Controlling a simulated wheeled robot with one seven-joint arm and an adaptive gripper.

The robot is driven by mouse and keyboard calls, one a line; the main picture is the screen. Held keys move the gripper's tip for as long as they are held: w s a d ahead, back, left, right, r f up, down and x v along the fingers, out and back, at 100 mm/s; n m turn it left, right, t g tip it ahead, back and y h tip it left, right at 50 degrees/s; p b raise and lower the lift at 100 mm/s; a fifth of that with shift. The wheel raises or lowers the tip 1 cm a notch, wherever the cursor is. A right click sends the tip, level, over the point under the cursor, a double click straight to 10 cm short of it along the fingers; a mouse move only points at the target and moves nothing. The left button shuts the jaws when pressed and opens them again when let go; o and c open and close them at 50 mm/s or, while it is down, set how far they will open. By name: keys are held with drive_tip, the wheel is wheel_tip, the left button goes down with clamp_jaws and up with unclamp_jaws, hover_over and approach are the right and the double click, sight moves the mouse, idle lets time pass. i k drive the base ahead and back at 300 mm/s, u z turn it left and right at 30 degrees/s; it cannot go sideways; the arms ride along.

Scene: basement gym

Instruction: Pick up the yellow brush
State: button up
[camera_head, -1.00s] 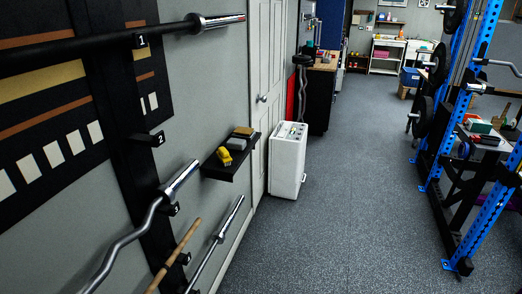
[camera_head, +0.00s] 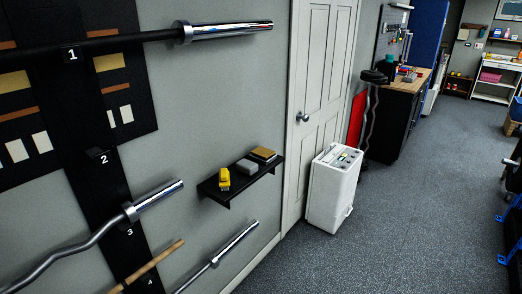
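A small yellow object (camera_head: 224,179), which looks like the yellow brush, sits at the left end of a small black wall shelf (camera_head: 238,189). It is too small to make out bristles or a handle. A grey block (camera_head: 247,166) and a tan, book-like block (camera_head: 262,155) lie beside it on the shelf, to its right. My gripper is not in view.
A wall rack holds bars; a chrome-ended bar (camera_head: 228,29) and a curl bar (camera_head: 155,199) jut towards the shelf. A white box-shaped unit (camera_head: 333,188) stands on the floor right of the shelf, by a white door (camera_head: 322,85). The grey floor (camera_head: 420,190) is open.

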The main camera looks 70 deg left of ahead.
sight(224, 181)
drive_tip(key=i, duration=0.8)
drive_tip(key=u, duration=3.75)
